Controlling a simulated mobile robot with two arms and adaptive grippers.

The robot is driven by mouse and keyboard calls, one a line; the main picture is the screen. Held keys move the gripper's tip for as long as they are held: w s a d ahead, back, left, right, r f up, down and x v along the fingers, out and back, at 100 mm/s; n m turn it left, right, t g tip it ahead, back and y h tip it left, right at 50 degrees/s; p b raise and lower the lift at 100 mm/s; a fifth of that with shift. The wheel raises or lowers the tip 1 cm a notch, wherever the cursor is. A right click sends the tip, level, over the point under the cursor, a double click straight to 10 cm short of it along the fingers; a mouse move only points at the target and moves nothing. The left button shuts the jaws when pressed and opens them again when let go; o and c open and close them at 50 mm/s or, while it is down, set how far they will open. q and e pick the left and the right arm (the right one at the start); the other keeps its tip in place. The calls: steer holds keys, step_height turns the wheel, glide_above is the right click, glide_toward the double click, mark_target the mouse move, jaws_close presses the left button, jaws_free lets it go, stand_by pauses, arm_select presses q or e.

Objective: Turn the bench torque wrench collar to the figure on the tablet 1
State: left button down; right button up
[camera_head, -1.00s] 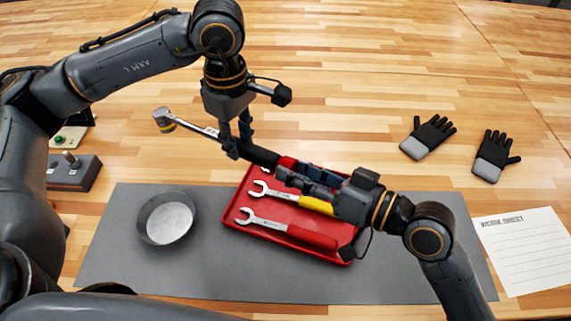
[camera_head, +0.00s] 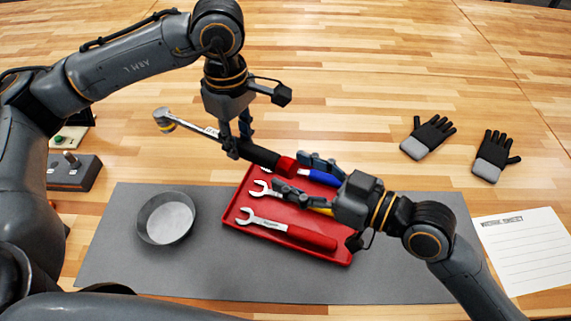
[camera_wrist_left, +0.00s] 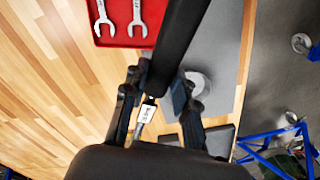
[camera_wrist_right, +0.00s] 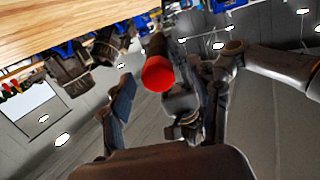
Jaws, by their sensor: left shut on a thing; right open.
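The torque wrench (camera_head: 203,130) is held above the table, its silver head at the left, its black handle running right to a red end collar (camera_head: 286,166). My left gripper (camera_head: 235,143) is shut on it near where the shaft meets the black handle; the left wrist view also shows this grip (camera_wrist_left: 150,95). My right gripper (camera_head: 305,175) is open, its fingers on either side of the space just off the red collar. In the right wrist view the red collar (camera_wrist_right: 158,74) faces me between the open fingers, apart from them. No tablet figure is readable.
A red tray (camera_head: 335,257) with several wrenches lies on a grey mat (camera_head: 110,250). A round metal dish (camera_head: 167,218) stands left of it. Black gloves (camera_head: 430,135) and a work sheet (camera_head: 523,250) lie at right. A grey box (camera_head: 75,172) stands at left.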

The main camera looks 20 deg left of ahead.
steer(key=shift+o, duration=0.6)
steer(key=shift+d, duration=0.15)
steer(key=shift+v, duration=2.45)
